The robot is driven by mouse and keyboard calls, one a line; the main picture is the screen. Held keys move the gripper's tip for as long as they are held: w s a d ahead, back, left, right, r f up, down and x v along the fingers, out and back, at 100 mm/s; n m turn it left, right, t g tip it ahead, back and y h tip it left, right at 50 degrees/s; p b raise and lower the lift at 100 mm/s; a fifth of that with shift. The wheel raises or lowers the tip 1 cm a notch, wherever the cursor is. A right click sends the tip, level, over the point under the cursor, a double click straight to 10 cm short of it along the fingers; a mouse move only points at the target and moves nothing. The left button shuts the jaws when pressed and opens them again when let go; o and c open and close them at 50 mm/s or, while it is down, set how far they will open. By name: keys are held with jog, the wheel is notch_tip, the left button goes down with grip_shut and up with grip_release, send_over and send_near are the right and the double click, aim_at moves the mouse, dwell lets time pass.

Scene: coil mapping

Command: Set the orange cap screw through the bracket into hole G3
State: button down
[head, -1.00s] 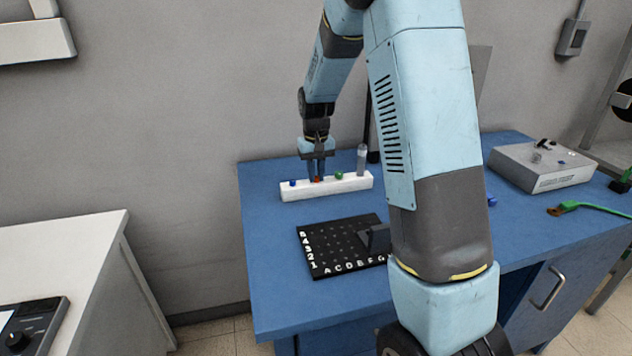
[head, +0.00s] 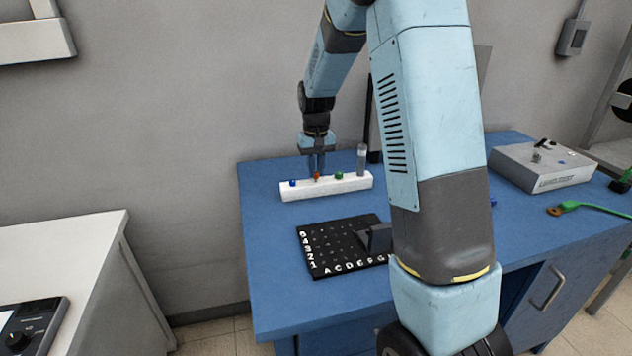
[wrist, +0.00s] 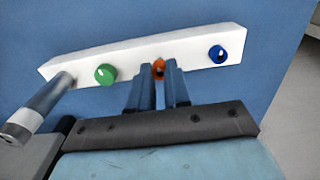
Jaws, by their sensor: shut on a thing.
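The orange cap screw (head: 317,177) is at the white rack, between a blue and a green screw. My gripper (head: 317,173) points down over it, and its fingers are shut on the orange screw. In the wrist view the orange screw head (wrist: 159,68) shows between the two fingertips (wrist: 160,75). Whether its shank is still in the rack is hard to tell. The black hole board (head: 330,250) lies on the blue table with white letters and numbers along its edges. The dark bracket (head: 376,238) stands at the board's right side, partly hidden by my arm. Hole G3 cannot be made out.
The white rack (wrist: 210,68) also holds the green screw (wrist: 106,74), the blue screw (wrist: 217,54) and a grey cylinder (head: 362,158) at its right end. A grey box (head: 545,168) and a green cable (head: 590,207) are at the right. Table between rack and board is clear.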

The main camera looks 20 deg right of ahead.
jog(key=shift+r, duration=0.95)
dwell(0.3)
jog(key=shift+r, duration=1.7)
jog(key=shift+s, duration=0.15)
